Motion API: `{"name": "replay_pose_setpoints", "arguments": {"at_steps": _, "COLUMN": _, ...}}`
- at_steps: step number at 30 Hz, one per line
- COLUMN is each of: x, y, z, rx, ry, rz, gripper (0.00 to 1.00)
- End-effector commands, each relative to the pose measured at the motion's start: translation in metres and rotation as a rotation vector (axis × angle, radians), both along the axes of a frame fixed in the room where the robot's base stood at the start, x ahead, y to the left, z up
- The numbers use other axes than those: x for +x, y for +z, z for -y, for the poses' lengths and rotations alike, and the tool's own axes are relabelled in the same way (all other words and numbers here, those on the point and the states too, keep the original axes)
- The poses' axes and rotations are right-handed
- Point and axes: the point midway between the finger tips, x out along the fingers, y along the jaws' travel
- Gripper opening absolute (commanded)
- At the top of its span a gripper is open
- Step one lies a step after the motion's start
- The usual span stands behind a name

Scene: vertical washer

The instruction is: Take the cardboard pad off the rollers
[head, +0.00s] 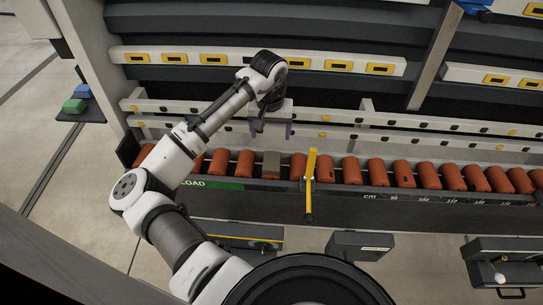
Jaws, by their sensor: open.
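A small grey-brown pad (271,165) lies on the row of orange rollers, just left of a yellow upright stop. It looks like the cardboard pad. My gripper (272,129) is open and empty, with its two fingers apart. In the picture it sits just above the pad, in front of the white rail. The gap between fingertips and pad is hard to judge from this single view.
The orange rollers (428,176) run along a dark conveyor edge with a green LOAD label (222,184) and a scale. The yellow stop (310,182) stands close right of the pad. White rails (420,118) run behind. Green and blue blocks (75,106) sit on a left shelf.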

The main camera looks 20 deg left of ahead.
Motion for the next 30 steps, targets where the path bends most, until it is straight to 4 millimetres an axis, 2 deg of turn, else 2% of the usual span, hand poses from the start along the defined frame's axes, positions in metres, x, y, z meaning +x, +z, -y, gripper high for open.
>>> {"name": "replay_pose_setpoints", "arguments": {"at_steps": 3, "x": -0.006, "y": -0.017, "z": -0.003, "rx": 0.004, "ry": 0.008, "rz": -0.031, "gripper": 0.75}}
{"name": "replay_pose_setpoints", "arguments": {"at_steps": 12, "x": -0.005, "y": -0.073, "z": -0.002, "rx": 0.004, "ry": 0.005, "rz": -0.027, "gripper": 0.75}}
{"name": "replay_pose_setpoints", "arguments": {"at_steps": 20, "x": -0.003, "y": -0.092, "z": -0.001, "rx": 0.005, "ry": 0.003, "rz": -0.024, "gripper": 0.75}}
{"name": "replay_pose_setpoints", "arguments": {"at_steps": 30, "x": 0.002, "y": -0.137, "z": 0.002, "rx": 0.004, "ry": 0.004, "rz": -0.024, "gripper": 0.75}}
